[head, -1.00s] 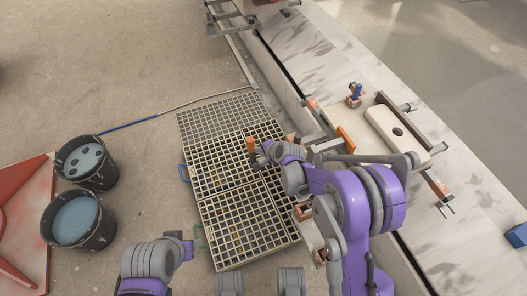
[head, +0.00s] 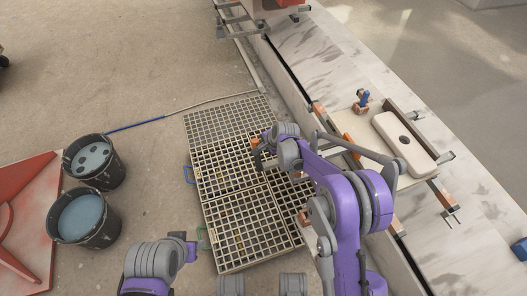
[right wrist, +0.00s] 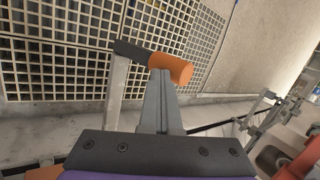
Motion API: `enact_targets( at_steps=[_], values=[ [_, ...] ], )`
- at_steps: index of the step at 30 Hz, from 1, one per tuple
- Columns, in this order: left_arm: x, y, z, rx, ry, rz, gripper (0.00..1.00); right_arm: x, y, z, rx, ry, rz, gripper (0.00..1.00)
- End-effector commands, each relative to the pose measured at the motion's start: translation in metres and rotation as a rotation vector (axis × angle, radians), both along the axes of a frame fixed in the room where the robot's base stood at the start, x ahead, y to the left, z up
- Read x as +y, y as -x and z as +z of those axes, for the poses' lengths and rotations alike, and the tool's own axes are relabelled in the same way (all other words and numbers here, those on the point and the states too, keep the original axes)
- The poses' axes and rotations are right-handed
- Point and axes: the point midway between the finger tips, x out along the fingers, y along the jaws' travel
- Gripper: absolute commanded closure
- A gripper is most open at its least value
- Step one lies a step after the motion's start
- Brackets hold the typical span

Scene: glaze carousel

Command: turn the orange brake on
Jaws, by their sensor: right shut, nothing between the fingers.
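The orange brake shows in the right wrist view as a thick orange handle (right wrist: 172,68) on a dark arm at the top of a pale post (right wrist: 118,92). In the head view a small part of the orange handle (head: 257,141) shows beside my right gripper (head: 260,160), above the grid. In the right wrist view my right gripper (right wrist: 158,80) is shut and empty, its tip overlapping the near side of the handle. I cannot tell whether they touch.
Floor grating (head: 230,180) lies below the handle. Two dark buckets (head: 112,172) of bluish liquid stand left. On the right, a pale carriage (head: 405,140) with an orange bar (head: 350,140) and a small blue-handled clamp (head: 363,100) sits on the long marbled bench (head: 350,60).

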Motion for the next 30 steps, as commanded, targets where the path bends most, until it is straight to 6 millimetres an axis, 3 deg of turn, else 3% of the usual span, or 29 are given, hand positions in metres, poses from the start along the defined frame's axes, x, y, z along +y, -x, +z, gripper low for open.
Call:
enact_targets(
  at_steps=[5, 15, 30],
  values=[
    [0.000, -0.001, -0.004, 0.001, 0.000, 0.000, 0.50, 0.007, -0.018, -0.004, 0.145, 0.047, 0.003, 1.00],
    [0.000, -0.003, -0.017, 0.004, 0.000, 0.000, 0.50, 0.016, -0.046, -0.015, 0.146, 0.047, 0.001, 1.00],
    [0.000, -0.004, -0.023, 0.005, 0.000, 0.000, 0.50, 0.021, -0.063, -0.023, 0.144, 0.046, 0.000, 1.00]
  ],
)
